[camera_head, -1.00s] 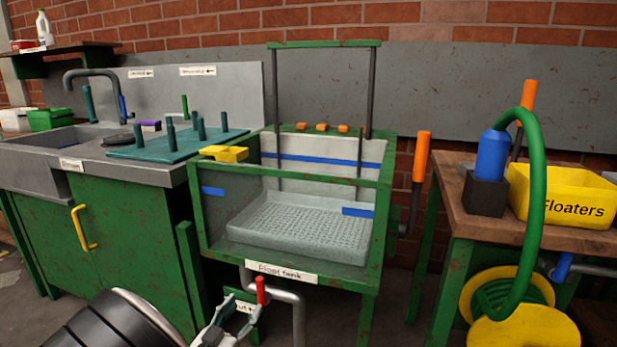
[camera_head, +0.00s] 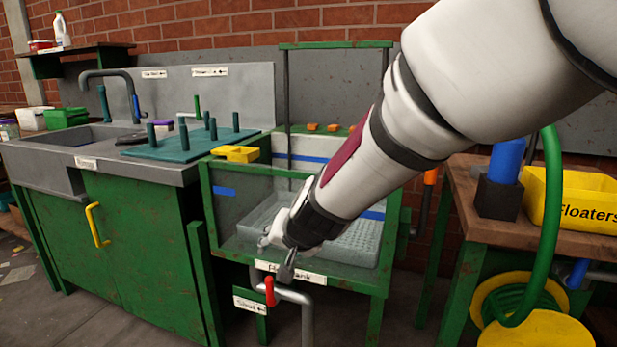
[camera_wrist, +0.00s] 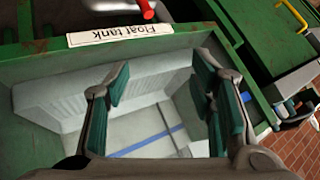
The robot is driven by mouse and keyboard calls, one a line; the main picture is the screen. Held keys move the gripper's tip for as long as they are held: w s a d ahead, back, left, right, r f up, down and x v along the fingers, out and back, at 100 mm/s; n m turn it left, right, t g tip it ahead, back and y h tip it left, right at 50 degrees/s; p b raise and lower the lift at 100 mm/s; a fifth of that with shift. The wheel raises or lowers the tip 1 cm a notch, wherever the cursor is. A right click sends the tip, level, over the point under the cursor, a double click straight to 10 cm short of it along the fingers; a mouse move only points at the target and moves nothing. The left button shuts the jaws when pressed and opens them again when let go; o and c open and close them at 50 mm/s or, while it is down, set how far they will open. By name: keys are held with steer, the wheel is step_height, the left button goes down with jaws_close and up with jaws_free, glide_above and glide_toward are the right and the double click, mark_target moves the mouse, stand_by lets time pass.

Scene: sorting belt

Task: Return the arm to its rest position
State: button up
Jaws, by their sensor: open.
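My arm reaches in from the upper right of the head view, and my gripper (camera_head: 280,243) is in front of the float tank. In the wrist view my gripper (camera_wrist: 165,95) has its two fingers spread, with nothing between them. The float tank (camera_head: 385,283) is a green frame with clear walls and a grey perforated tray (camera_head: 362,245) inside. The wrist view looks down over the tank's labelled edge (camera_wrist: 175,30). In the head view my arm hides part of the tank's middle and right side.
A red-handled valve (camera_head: 270,291) on a grey pipe sits below the tank. A sink counter (camera_head: 60,165) with a teal peg board (camera_head: 180,150) stands left. A wooden bench (camera_head: 480,222) with a yellow Floaters bin (camera_head: 580,205) and green hose (camera_head: 552,220) stands right. Floor shows at lower left.

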steer(key=s+d+r+g+h, duration=0.1)
steer(key=s+d+g, duration=0.2)
steer(key=s+d, duration=0.75)
steer(key=s+d+r+n+g+h, duration=0.15)
steer(key=s+d, duration=0.45)
steer(key=s, duration=1)
steer(key=s+d+r+g+h, duration=0.1)
steer(key=s+d+g, duration=0.3)
steer(key=s+d, duration=0.7)
step_height(320, 180, up, 36)
steer(key=s+a+t+p, duration=0.2)
steer(key=a+t+p, duration=0.1)
steer(key=p, duration=3)
steer(key=shift+s+t+p, duration=0.4)
steer(key=shift+t, duration=0.35)
steer(key=shift+n, duration=0.25)
